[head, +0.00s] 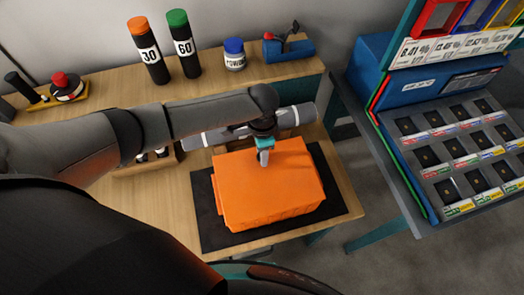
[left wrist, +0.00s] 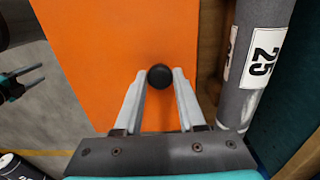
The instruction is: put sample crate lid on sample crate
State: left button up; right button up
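The orange sample crate (head: 275,206) stands on a black mat on the wooden table. Its orange lid (head: 291,160) lies over the top of the crate; I cannot tell whether it is fully seated. My left gripper (head: 263,159) points down at the top of the lid. In the left wrist view the two light fingers of my left gripper (left wrist: 160,78) are on both sides of the lid's round black knob (left wrist: 160,76) and appear to touch it.
A grey roll (head: 208,138) lies behind the crate, close to my left arm; its label 25 (left wrist: 263,58) shows in the wrist view. Capped cylinders (head: 149,55) and a powder jar (head: 234,58) stand at the back. A blue sorting rack (head: 405,85) is at right. The black mat (head: 331,194) has bare margins.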

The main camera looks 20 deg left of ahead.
pick_arm(q)
jog(key=o, duration=0.5)
jog(key=shift+r, duration=0.1)
notch_tip(320, 180, up, 15)
jog(key=shift+r+p, duration=0.1)
jog(key=shift+p, duration=0.35)
dwell(0.5)
